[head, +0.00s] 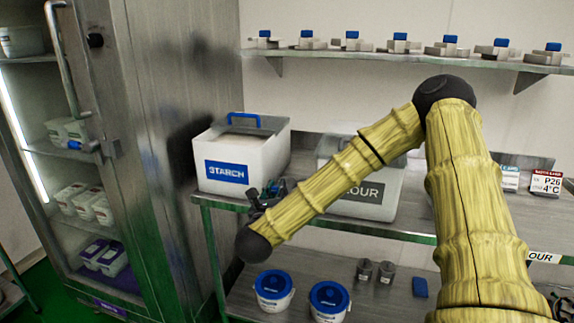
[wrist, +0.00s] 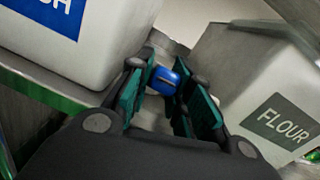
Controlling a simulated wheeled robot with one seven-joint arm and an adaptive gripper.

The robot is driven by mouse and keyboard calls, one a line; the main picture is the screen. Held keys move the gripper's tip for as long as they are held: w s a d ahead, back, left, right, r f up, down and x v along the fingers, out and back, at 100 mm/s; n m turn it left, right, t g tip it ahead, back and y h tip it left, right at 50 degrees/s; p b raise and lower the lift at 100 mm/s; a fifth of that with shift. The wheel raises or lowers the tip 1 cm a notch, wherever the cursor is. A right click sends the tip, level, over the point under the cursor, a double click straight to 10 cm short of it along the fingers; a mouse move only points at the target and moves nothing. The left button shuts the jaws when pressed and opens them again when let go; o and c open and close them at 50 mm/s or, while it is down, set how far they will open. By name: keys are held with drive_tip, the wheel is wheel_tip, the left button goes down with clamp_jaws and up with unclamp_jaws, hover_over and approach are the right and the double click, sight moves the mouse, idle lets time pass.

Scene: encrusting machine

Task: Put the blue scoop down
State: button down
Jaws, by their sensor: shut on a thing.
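My gripper (head: 265,194) is at the front edge of the steel counter, between the STARCH bin (head: 212,145) and the FLOUR bin (head: 385,203). In the wrist view my gripper (wrist: 165,100) has its green-padded fingers on either side of the blue scoop (wrist: 165,80) and is shut on it. Only a small blue part of the scoop shows; the rest is hidden by the fingers. In the head view I cannot make out the scoop. Whether it touches the counter cannot be told.
The counter's green-lit front edge (head: 318,221) runs below both bins. The gap between the bins is narrow. On the lower shelf stand two blue-lidded tubs (head: 329,298), two small grey containers and a blue item (head: 420,287). A steel cabinet (head: 180,120) stands left.

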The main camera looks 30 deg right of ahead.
drive_tip(key=p+x, duration=0.3)
drive_tip(key=x, duration=0.7)
drive_tip(key=shift+w+d+f, duration=0.1)
drive_tip(key=shift+w+f, duration=0.05)
drive_tip(key=shift+w, duration=0.05)
drive_tip(key=p+x, duration=0.1)
drive_tip(key=x, duration=0.2)
drive_tip(key=shift+w+d, duration=0.25)
drive_tip(key=shift+w+f+p, duration=0.1)
drive_tip(key=shift+p, duration=0.35)
drive_tip(key=shift+f, duration=0.25)
drive_tip(key=shift+f, duration=0.15)
drive_tip(key=c, duration=1.3)
unclamp_jaws()
